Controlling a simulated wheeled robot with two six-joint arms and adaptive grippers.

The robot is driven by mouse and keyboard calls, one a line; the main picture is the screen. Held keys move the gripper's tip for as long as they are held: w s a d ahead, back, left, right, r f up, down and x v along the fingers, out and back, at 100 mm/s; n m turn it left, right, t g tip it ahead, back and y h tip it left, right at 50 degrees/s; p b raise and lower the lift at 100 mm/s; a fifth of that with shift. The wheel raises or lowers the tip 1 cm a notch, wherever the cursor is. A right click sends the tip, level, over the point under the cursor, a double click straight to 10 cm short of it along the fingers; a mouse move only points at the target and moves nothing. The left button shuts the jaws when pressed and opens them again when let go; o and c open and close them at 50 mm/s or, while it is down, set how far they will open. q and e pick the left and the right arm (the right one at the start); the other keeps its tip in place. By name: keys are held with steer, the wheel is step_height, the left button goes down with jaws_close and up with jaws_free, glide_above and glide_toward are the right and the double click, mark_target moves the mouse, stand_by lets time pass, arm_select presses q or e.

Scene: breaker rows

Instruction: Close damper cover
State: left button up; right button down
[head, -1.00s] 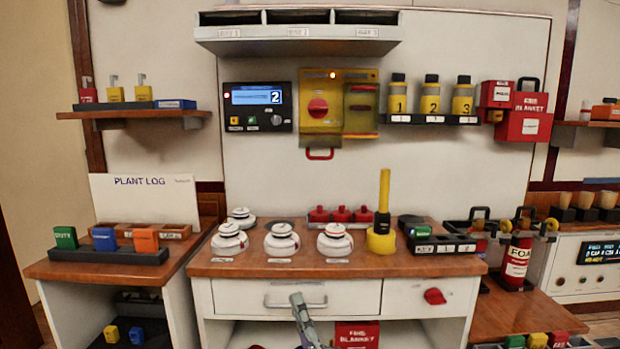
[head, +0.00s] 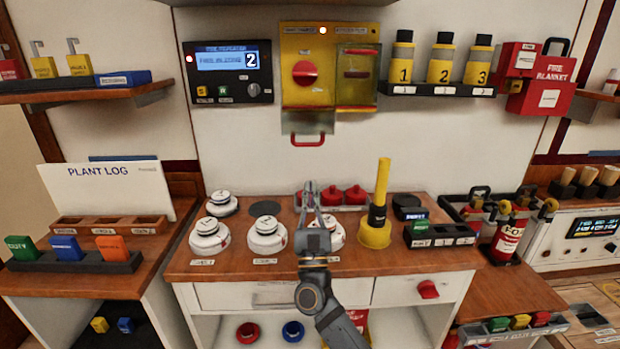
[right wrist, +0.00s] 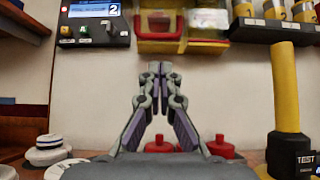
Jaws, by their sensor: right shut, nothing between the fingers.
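A yellow panel (head: 295,42) is on the wall, with a red knob (head: 305,72) in its left half. A see-through cover hangs down below that half, with a red handle (head: 308,141) at its lower edge, so the knob is uncovered. A second clear cover (head: 357,92) lies over a red lever on the right half. My right gripper (head: 312,188) is shut and empty, pointing up below the red handle and apart from it. In the right wrist view its fingertips (right wrist: 160,68) meet below the red handle (right wrist: 157,45). My left gripper is not in view.
White domed detectors (head: 266,237) stand on the wooden counter, one partly hidden by my gripper. A yellow pole tool (head: 380,195) stands to the right. A display unit (head: 228,72) and yellow-black bottles (head: 443,60) flank the panel. The wall below the cover is clear.

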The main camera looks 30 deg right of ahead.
steer(key=p+x, duration=0.2)
steer(key=x, duration=0.6)
steer(key=shift+p, duration=0.3)
